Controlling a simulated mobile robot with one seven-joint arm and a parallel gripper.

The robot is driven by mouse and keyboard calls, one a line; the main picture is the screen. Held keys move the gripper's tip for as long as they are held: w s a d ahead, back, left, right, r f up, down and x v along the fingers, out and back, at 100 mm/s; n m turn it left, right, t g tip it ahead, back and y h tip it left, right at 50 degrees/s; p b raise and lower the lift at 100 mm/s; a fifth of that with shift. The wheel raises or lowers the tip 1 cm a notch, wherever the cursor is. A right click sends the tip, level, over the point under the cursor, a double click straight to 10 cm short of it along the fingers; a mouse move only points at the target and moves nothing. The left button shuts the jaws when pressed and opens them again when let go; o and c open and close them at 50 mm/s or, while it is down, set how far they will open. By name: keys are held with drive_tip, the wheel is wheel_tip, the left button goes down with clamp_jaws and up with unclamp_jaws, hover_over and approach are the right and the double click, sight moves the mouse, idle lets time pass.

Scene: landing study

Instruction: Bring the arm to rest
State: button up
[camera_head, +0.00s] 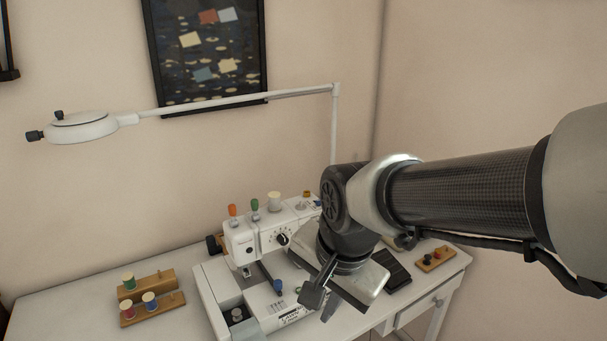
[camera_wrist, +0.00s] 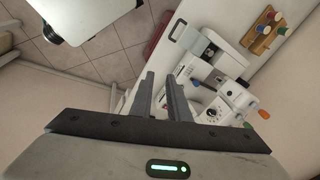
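My arm reaches in from the right in the head view, and my gripper (camera_head: 321,303) hangs in front of the white sewing machine (camera_head: 278,236). In the wrist view my gripper (camera_wrist: 160,82) shows two grey fingers with a gap between them and nothing held. The sewing machine (camera_wrist: 215,95) lies to the right of the fingers there. My wrist hides part of the machine's right side in the head view. I cannot tell how far the fingertips are from the machine.
The machine stands on a white table (camera_head: 60,315). Wooden spool holders stand at the left (camera_head: 146,285) and right (camera_head: 434,259). A white lamp (camera_head: 84,126) extends above. A framed picture (camera_head: 207,50) hangs on the wall. The floor (camera_wrist: 95,55) shows beyond the table.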

drive_tip(key=s+d+r+n+t+h+p, duration=0.1)
drive_tip(key=s+d+r+n, duration=0.25)
drive_tip(key=d, duration=0.25)
drive_tip(key=s+d+r+n+t+h, duration=0.1)
drive_tip(key=s+d+r+n+t, duration=0.1)
drive_tip(key=s+d+r+n, duration=0.3)
wheel_tip(320, 180, up, 10)
drive_tip(key=w+m+p, duration=0.1)
drive_tip(key=w+p, duration=0.1)
drive_tip(key=p, duration=0.9)
drive_tip(key=shift+d+y, duration=0.25)
drive_tip(key=shift+y, duration=0.05)
drive_tip(key=shift+w, duration=0.1)
